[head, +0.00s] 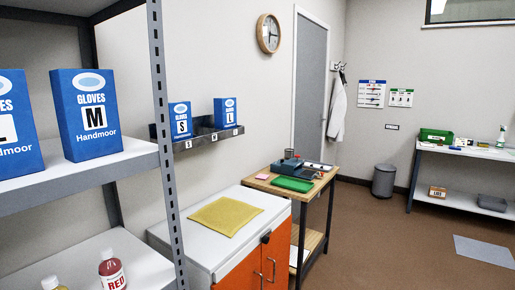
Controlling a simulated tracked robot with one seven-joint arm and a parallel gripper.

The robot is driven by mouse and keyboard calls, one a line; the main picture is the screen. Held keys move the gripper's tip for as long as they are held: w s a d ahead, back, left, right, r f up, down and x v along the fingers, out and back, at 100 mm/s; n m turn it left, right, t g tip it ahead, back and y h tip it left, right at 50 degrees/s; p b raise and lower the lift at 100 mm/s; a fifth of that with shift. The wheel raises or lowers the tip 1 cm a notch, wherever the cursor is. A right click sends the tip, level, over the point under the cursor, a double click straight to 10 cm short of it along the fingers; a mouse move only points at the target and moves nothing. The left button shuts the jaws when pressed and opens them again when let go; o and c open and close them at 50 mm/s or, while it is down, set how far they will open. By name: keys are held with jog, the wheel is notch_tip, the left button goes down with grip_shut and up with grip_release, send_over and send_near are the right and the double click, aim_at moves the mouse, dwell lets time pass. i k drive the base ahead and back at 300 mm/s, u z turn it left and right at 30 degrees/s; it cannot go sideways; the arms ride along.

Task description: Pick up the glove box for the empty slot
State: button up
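A blue glove box marked M (90,115) stands upright on the upper board of the metal shelf at the left. A second blue glove box marked L (15,125) stands left of it, cut off by the picture's edge. A grey wall rack (205,141) holds a glove box marked S (180,121) at its left and another marked L (225,112) at its right. Between these two is an empty slot. Small labels sit on the rack's front; the middle one is too small to read surely. My gripper is not in view.
The shelf's upright post (165,130) stands right of the M box. Below are a red-labelled bottle (112,272) and an orange-doored cabinet (240,265) with a yellow cloth (226,215). A wooden workbench (320,187) stands beyond. Brown floor (370,235) is open at the right.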

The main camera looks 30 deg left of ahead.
aim_at(85, 103)
jog(key=z, duration=0.05)
jog(key=i, duration=1.95)
jog(key=u, duration=3.05)
jog(key=i, duration=1)
jog(key=z, duration=0.35)
